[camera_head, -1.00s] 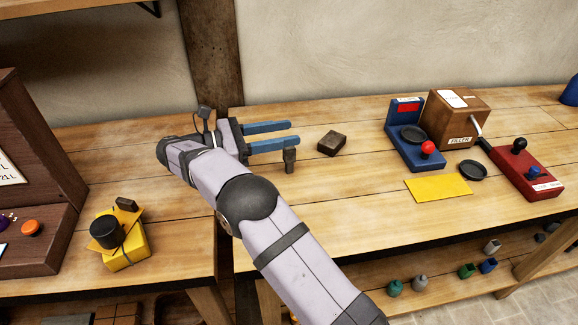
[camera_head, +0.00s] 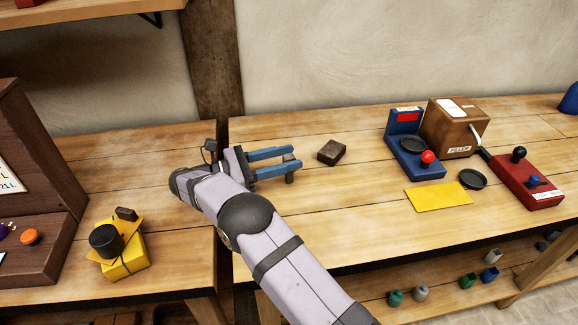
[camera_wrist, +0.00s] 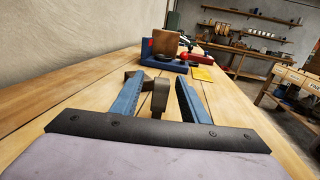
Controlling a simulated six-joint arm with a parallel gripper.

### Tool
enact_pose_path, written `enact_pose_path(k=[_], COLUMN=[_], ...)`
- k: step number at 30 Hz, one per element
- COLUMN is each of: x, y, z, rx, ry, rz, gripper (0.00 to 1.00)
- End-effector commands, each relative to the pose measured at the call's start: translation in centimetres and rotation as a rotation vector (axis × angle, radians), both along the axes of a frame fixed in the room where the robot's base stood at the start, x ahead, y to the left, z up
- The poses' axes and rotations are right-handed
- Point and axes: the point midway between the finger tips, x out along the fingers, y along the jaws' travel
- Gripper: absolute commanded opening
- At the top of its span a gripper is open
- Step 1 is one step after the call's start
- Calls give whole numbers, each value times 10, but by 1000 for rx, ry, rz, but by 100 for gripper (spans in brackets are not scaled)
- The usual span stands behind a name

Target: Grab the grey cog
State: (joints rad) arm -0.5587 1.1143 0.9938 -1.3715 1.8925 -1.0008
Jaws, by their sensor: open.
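A small grey-brown piece (camera_wrist: 160,97) stands upright on the bench between the two blue fingers in the wrist view. I cannot make out teeth on it, so I cannot tell for sure that it is the grey cog. In the head view only the lower part of this piece (camera_head: 290,178) shows, below the near finger, which hides the rest. My gripper (camera_head: 297,157) is open, its fingers pointing right, low over the bench. In the wrist view the fingers of my gripper (camera_wrist: 160,80) lie on either side of the piece, with no clear grip on it.
A dark brown block (camera_head: 332,152) lies just beyond the fingertips. Farther right are a blue scale (camera_head: 415,165), a wooden filler box (camera_head: 452,128), a yellow sheet (camera_head: 438,196), a black dish (camera_head: 472,179) and a red control box (camera_head: 528,182). A yellow bundle (camera_head: 124,262) sits at left.

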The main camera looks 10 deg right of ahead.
Motion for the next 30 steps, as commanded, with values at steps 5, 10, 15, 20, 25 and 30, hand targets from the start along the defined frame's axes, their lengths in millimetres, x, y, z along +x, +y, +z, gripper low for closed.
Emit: enact_pose_path(k=[5, 10, 15, 20, 25, 30], x=[2, 5, 6, 6, 6, 6], y=[-21, -40, -48, -49, -48, -48], z=[-1, -3, -4, -5, -5, -5], rx=[-2, -1, 0, 0, 0, 0], ry=[3, 1, 0, 0, 0, 0], rz=[-3, -2, -1, 0, 0, 0], gripper=[41, 41, 41, 41, 12, 0])
